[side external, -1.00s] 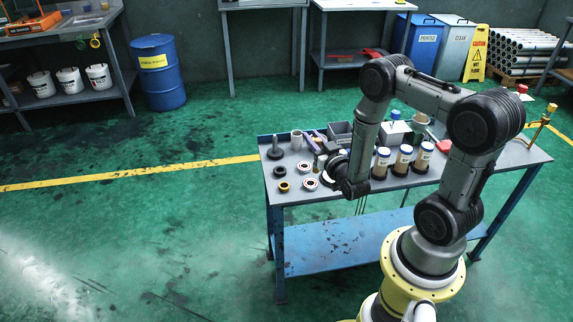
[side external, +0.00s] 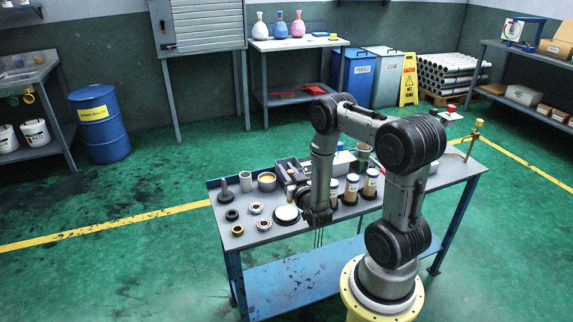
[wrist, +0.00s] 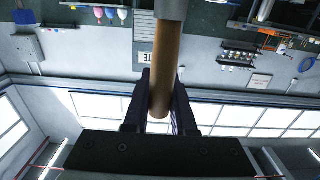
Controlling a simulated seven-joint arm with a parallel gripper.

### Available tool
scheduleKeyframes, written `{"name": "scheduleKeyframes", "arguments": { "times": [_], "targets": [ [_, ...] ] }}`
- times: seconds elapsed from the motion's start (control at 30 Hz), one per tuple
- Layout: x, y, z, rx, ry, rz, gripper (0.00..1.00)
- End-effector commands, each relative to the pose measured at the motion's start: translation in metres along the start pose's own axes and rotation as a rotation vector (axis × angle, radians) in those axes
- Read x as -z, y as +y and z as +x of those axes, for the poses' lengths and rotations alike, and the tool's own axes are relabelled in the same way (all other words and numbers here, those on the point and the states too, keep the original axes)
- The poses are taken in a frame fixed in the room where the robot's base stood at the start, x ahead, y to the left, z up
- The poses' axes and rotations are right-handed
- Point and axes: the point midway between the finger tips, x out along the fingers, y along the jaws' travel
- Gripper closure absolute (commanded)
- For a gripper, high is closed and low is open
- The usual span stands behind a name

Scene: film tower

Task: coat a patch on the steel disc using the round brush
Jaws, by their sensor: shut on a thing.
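My gripper (wrist: 165,97) is shut on the brown wooden handle of the round brush (wrist: 160,60) in the wrist view. The brush's bristle end cannot be made out. In the side view my gripper (side external: 318,217) is at the front of the bench, just right of a pale round disc with a dark rim (side external: 287,214), which looks like the steel disc. I cannot tell whether the brush touches anything. An open tin with yellowish contents (side external: 267,181) stands behind the disc.
The blue bench (side external: 300,275) holds dark and pale rings (side external: 256,208) left of the disc, a grey cup (side external: 246,181), and several blue-lidded jars (side external: 351,188) close right of my gripper. A post with a red top (side external: 451,110) stands at the back right.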

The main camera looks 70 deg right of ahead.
Motion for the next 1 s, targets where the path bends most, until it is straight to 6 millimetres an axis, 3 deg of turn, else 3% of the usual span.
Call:
{"name": "scheduleKeyframes", "arguments": {
  "times": [0.4, 1.0],
  "targets": [
    [-0.04, -0.004, 0.0, 0.004, -0.001, 0.0, 1.0],
    [-0.041, -0.06, 0.0, 0.004, -0.001, -0.001, 1.0]
  ]
}}
